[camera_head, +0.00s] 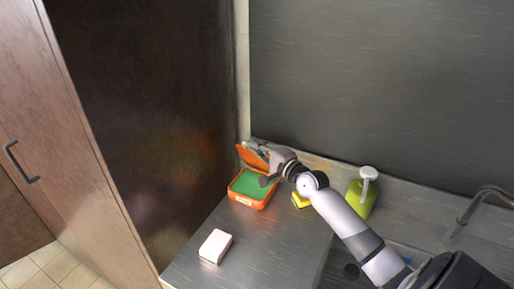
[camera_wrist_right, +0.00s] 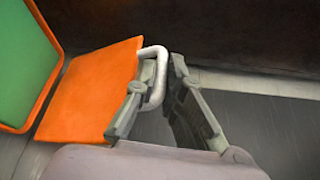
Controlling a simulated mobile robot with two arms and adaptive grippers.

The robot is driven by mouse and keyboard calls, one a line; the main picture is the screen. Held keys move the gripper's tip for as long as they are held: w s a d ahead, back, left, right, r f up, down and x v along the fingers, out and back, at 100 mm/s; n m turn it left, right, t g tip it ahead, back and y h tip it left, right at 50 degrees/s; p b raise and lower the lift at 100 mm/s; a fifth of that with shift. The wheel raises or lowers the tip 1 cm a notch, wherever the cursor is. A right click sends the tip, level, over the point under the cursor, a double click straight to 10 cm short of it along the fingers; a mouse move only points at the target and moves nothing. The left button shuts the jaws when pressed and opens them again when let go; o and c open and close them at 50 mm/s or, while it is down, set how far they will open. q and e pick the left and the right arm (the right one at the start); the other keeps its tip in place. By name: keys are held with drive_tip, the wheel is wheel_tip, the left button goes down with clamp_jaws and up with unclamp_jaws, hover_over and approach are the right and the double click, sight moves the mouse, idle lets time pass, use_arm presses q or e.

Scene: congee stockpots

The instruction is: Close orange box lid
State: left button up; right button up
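The orange box (camera_head: 246,201) sits on the metal counter with a green inside. Its orange lid (camera_head: 250,158) stands open, tilted up at the back. In the right wrist view the lid (camera_wrist_right: 92,88) shows at left, with a pale handle loop (camera_wrist_right: 160,72) on its edge. My right gripper (camera_head: 266,164) is at the lid's right side. In the wrist view its fingers (camera_wrist_right: 160,88) are apart, the left one overlapping the handle loop and the right one beyond it. Whether a finger touches the handle cannot be told. My left gripper is out of view.
A pale pink-white block (camera_head: 215,246) lies on the counter in front of the box. A yellow sponge (camera_head: 300,201) and a yellow-green pump bottle (camera_head: 361,196) are to the right, near a faucet (camera_head: 482,200). A dark wall panel rises behind and left of the box.

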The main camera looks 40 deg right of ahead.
drive_tip(key=shift+o, duration=0.8)
drive_tip(key=s, duration=1.2)
drive_tip(key=shift+d+r, duration=0.25)
drive_tip(key=shift+d, duration=0.2)
